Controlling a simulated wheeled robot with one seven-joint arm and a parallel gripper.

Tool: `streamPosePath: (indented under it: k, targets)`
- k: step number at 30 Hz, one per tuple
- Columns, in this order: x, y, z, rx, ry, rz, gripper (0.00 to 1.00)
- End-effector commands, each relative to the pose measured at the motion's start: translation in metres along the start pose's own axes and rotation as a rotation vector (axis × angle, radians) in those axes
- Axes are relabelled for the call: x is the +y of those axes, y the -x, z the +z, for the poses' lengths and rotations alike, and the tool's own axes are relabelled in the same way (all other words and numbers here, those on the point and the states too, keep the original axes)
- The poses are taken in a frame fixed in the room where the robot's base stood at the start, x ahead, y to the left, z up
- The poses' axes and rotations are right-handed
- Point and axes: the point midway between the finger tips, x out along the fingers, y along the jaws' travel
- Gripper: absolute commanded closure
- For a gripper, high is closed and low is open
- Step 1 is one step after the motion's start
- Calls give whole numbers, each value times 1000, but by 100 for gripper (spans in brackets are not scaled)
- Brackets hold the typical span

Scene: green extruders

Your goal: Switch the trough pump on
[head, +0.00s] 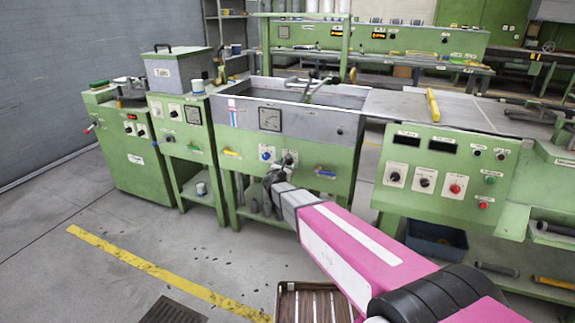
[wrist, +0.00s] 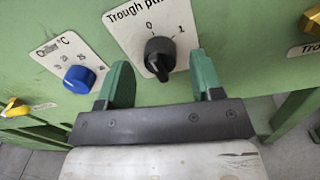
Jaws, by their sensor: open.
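The trough pump switch (wrist: 160,56) is a black rotary knob on a white plate marked 0 and 1, on the green trough front. The top of its label is cut off in the wrist view. The knob's ridge runs roughly up and down; I cannot tell clearly which mark it points to. My gripper (wrist: 160,70) is open, its two green fingers apart, one to the left and one to the right of the knob's lower part. In the head view my gripper (head: 274,179) is at the trough front, just below the switch plate.
A blue temperature knob (wrist: 79,79) sits left of the switch. A yellow valve handle (wrist: 15,107) is further left, and another yellow part (wrist: 311,20) is at the right edge. A control panel (head: 446,175) with several buttons stands right of the trough. The floor at front left is mostly clear.

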Motion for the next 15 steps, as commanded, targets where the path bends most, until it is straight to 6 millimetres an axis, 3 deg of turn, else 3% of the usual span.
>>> streamPosePath:
  k: [3,11,12,15]
  targets:
    - [0,-12,0,0,0,0,40]
    - [0,-13,0,0,0,1,40]
    - [0,-13,0,0,0,1,43]
    - [0,-13,0,0,0,0,76]
